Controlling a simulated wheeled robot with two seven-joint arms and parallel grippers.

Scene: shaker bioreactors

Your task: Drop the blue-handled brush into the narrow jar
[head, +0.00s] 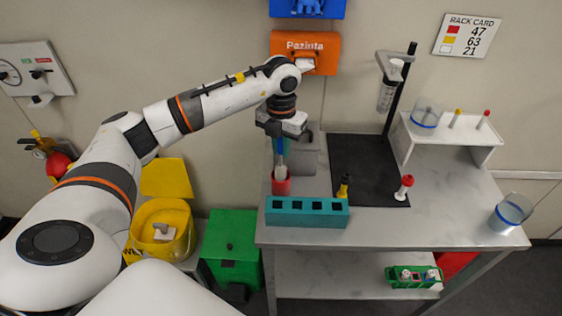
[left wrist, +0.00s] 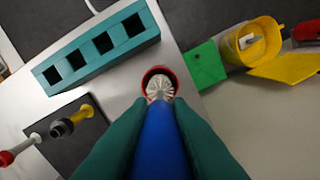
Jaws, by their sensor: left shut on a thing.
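My left gripper (head: 279,134) is shut on the blue handle of the brush (head: 281,150), which hangs bristles down. In the left wrist view the blue handle (left wrist: 160,145) lies between the green fingers (left wrist: 161,99). A narrow red jar (head: 281,187) stands at the left end of the table behind the teal block. The pale bristles overlap the jar's mouth in the head view. In the left wrist view they also lie over the opening of the red-rimmed jar (left wrist: 146,80); how deep they reach, I cannot tell. My right gripper is not in view.
A teal block with square holes (head: 306,219) stands in front of the jar, and a grey container (head: 305,158) behind it. A dark mat (head: 370,160) with a stand (head: 398,105) lies to the right. A yellow bucket (head: 160,225) and green bin (head: 231,245) stand left of the table.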

